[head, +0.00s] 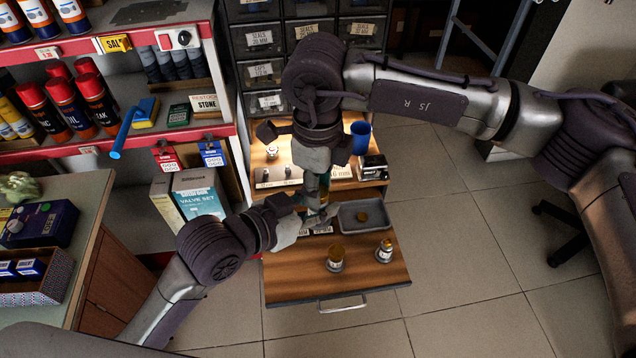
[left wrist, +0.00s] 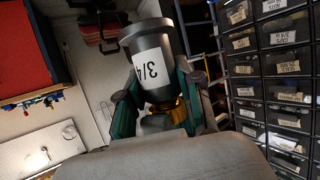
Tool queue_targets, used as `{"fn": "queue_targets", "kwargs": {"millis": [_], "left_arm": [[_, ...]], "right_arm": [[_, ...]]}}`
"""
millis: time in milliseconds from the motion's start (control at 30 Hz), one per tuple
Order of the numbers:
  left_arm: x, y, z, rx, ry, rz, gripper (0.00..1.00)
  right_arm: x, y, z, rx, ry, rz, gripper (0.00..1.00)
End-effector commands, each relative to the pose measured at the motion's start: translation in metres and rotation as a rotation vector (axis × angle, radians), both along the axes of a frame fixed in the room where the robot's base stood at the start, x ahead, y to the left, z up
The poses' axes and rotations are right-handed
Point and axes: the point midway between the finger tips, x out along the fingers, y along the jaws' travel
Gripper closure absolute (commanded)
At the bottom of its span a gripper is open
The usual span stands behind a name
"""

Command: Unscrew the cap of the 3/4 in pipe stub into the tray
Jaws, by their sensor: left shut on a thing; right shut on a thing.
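A dark grey pipe stub (left wrist: 148,48) with a white label marked 3/4 is between the fingers of my left gripper (left wrist: 155,95). The label looks turned over in the left wrist view. A brass part (left wrist: 180,108), apparently the cap, shows at the stub's end near the fingers. In the head view my left gripper (head: 308,218) reaches in from the left, shut. My right gripper (head: 318,190) points down from above, close to it, also shut; its fingertips and what they hold are mostly hidden.
A stub with a brass top (head: 335,258) and a smaller labelled one (head: 384,250) stand on the wooden drawer (head: 300,285) in front. A blue cup (head: 360,137) and a dark box (head: 373,168) are behind. Shelves flank the left; floor is open at right.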

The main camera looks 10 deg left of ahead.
Motion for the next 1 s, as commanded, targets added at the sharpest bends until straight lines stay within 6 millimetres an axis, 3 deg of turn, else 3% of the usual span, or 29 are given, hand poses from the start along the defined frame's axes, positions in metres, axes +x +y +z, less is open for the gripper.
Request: {"fn": "queue_targets", "kwargs": {"millis": [500,700,833,1000], "left_arm": [[-0.0009,-0.001,0.0022,-0.003,-0.004,-0.003,1.0],[-0.0012,-0.0012,0.0021,-0.004,-0.003,-0.004,1.0],[-0.0013,-0.0014,0.0022,-0.004,-0.003,-0.005,1.0],[-0.0012,-0.0013,0.0021,-0.004,-0.003,-0.004,1.0]], "right_arm": [[0.0027,-0.0012,0.0014,0.0,-0.001,1.346,1.0],[0.0027,-0.001,0.0016,0.0,0.001,1.788,1.0],[0.0028,-0.0009,0.0018,0.0,0.0,1.938,1.0],[0.0025,-0.0006,0.0018,0.001,0.0,1.936,1.0]]}}
